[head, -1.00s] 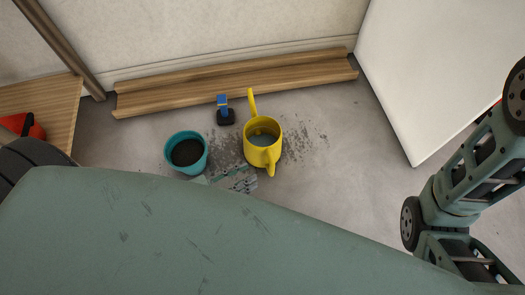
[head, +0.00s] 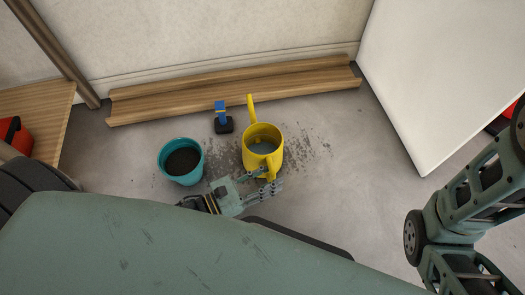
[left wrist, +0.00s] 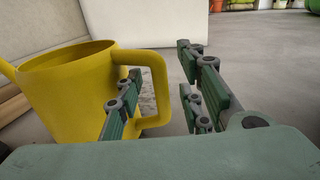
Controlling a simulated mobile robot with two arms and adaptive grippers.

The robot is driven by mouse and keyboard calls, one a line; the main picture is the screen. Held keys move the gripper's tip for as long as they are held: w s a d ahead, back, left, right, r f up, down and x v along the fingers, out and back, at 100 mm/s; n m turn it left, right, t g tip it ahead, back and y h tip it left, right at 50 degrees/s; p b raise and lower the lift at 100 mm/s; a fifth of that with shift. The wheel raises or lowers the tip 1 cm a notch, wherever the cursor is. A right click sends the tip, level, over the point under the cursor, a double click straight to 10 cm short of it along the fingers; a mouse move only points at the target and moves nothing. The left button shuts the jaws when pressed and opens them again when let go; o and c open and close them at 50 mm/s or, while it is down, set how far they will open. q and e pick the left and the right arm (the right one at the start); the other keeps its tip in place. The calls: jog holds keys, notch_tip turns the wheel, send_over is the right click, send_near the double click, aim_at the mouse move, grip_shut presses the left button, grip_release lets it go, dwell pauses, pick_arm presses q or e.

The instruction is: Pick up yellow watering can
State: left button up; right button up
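The yellow watering can (head: 262,136) stands upright on the floor, its spout pointing to the back and its handle towards me. It fills the left of the left wrist view (left wrist: 65,95), with its loop handle (left wrist: 156,88) facing the gripper. My left gripper (head: 273,181) is open at the handle, low by the floor. In the left wrist view the fingers (left wrist: 165,90) are apart; the left finger overlaps the handle's opening, and the right finger is clear outside it. I cannot tell whether either finger touches the handle. My right gripper is not in view.
A teal pot of soil (head: 181,161) stands left of the can. A small blue-and-black object (head: 222,118) is behind them. A wooden plank (head: 235,88) lies along the wall. A white box-like block (head: 440,80) stands at the right. Dark soil is scattered around the can.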

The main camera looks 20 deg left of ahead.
pick_arm(q)
grip_shut()
jog(key=shift+r, duration=0.1)
dwell(0.5)
